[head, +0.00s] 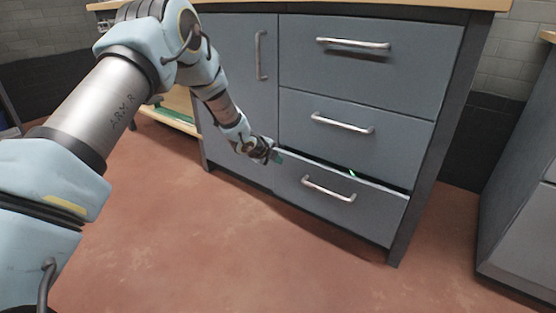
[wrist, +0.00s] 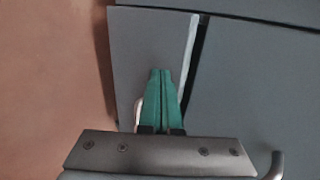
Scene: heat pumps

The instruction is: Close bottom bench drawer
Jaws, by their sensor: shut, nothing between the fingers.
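The bottom bench drawer (head: 375,203) stands slightly open in the head view. A dark gap shows along its top edge, with a small greenish-white thing in it. Its bar handle (head: 328,188) is on the front. My gripper (head: 278,158) is at the drawer's upper left corner, near the cabinet door. In the wrist view the green fingers of my gripper (wrist: 162,75) are shut together and empty, over the grey drawer front (wrist: 145,40). The drawer's pale top edge and the dark gap run beside them. I cannot tell whether the fingertips touch the front.
The middle drawer (head: 385,145) and top drawer (head: 420,70) are shut above. A cabinet door (head: 240,100) with a vertical handle is to the left. Another grey cabinet (head: 520,210) stands at the right. The red-brown floor (head: 250,250) in front is clear.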

